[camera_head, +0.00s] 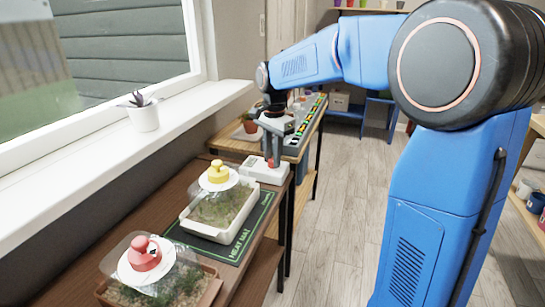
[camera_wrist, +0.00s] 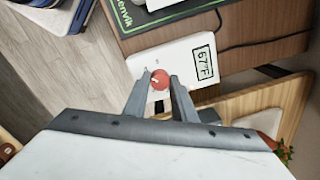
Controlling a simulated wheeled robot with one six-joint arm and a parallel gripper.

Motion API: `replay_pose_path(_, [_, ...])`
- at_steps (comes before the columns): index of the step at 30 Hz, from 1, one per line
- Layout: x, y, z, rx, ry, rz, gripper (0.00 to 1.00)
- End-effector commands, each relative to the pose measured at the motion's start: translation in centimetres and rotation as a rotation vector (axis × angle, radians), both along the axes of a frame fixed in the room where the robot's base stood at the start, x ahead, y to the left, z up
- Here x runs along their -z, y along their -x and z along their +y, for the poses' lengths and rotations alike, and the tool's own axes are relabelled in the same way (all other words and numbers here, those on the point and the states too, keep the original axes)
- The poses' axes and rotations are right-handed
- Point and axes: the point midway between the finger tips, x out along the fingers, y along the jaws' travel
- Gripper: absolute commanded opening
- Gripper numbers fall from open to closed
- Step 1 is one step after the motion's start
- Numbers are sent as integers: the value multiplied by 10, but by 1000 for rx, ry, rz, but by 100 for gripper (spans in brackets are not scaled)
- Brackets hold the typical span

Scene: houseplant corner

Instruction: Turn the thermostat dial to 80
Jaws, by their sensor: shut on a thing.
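The thermostat (camera_head: 254,170) is a white box on the brown bench in the head view. It also shows in the wrist view (camera_wrist: 177,55), where its display (camera_wrist: 204,63) reads 67°F. The red dial (camera_wrist: 160,80) has a pale pointer mark and sits on the thermostat's face. My gripper (camera_wrist: 160,82) is shut on the red dial, with a finger on each side of it. In the head view my gripper (camera_head: 271,163) comes down from above onto the thermostat, and the dial is mostly hidden by the fingers.
A green-edged heat mat (camera_head: 233,248) carries a white tray (camera_head: 225,228) under a clear cover with a yellow knob (camera_head: 218,170). A second covered tray with a red knob (camera_head: 144,252) stands nearer. Behind the thermostat are a wooden board and a panel with lights (camera_head: 305,125).

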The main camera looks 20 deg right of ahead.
Motion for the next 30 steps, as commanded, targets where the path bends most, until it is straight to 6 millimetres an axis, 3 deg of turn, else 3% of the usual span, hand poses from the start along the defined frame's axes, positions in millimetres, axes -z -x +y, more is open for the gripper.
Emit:
replay_pose_path(1, [-1,-1,0,0,0,-4,2])
replay_pose_path(2, [-1,-1,0,0,0,-4,26])
replay_pose_path(4, [-1,-1,0,-1,0,-3,43])
replay_pose_path(17, [-8,0,0,-1,0,-3,43])
replay_pose_path(30, [-88,2,-2,-1,0,-4,43])
